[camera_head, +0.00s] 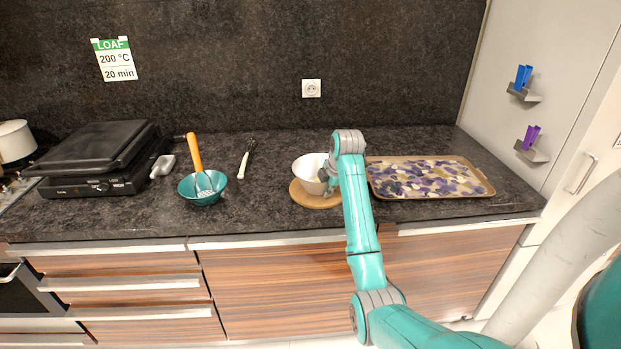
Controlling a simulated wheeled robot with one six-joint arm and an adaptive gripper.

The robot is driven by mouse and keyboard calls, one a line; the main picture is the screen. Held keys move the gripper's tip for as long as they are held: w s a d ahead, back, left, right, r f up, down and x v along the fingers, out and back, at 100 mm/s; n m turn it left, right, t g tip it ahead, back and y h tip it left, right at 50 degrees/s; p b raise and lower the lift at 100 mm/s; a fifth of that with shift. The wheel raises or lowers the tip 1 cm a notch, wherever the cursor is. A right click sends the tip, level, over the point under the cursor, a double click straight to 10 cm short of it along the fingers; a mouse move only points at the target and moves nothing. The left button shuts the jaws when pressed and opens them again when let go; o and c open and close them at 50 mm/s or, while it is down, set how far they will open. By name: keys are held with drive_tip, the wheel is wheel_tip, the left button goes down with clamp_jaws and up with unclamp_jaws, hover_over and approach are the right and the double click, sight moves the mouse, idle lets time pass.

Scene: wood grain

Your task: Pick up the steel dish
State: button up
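No dish that clearly looks like steel shows. A white, smooth bowl (306,168) stands upright on a round wooden board (303,197) near the counter's front edge; it may be the dish meant. My gripper (328,188) is at the bowl's right side, mostly hidden behind my wrist and forearm. I cannot tell whether it touches the bowl or how far its fingers are apart. The bowl's right edge is partly covered by my arm.
A teal bowl (187,190) holds an orange-handled utensil (194,152). A white-handled utensil (243,168) lies between the bowls. A patterned tray (480,187) lies to the right of my arm. A black grill (95,157) stands left.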

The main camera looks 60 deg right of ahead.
clamp_jaws()
drive_tip(key=shift+r, duration=0.1)
